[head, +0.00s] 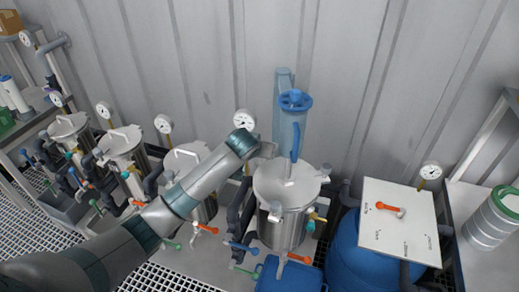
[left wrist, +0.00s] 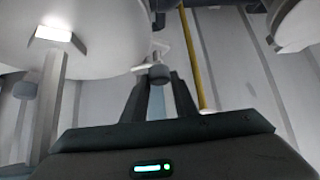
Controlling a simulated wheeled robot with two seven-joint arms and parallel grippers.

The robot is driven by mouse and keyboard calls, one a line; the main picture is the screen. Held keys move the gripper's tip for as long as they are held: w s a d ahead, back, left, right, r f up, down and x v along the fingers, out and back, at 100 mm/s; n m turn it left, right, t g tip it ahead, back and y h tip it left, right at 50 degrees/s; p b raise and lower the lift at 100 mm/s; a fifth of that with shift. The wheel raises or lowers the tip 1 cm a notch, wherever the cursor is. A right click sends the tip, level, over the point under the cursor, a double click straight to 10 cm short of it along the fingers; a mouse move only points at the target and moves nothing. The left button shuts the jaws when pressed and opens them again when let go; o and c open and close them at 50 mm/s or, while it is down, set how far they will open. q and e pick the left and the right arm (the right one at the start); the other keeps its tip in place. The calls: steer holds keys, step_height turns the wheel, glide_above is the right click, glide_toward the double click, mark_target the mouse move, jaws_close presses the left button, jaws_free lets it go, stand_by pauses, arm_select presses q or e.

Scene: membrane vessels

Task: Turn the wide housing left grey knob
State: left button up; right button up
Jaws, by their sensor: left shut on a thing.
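The wide housing (head: 283,215) is a steel vessel with a pale lid and a white lid handle, right of the middle in the head view. It also shows large at the upper left of the left wrist view (left wrist: 95,25). My left arm reaches over from the left to the far left side of its lid; the fingers are hidden there in the head view. In the left wrist view my left gripper (left wrist: 160,88) is shut on a grey knob (left wrist: 159,73) at the lid's edge. Other grey knobs show on the lid's front (head: 275,210) and right (head: 325,168). My right gripper is not in view.
Narrower steel vessels (head: 122,142) with gauges line the left. A white panel with an orange lever (head: 390,209) sits over a blue drum at right. A yellow pipe (left wrist: 192,55) runs close beside my left fingers.

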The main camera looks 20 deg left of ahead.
arm_select(q)
steer(key=o, duration=1.1)
steer(key=shift+c, duration=0.2)
steer(key=b+v, duration=0.4)
steer(key=v, duration=1.3)
steer(key=shift+s+r, duration=0.1)
steer(key=shift+r, duration=0.05)
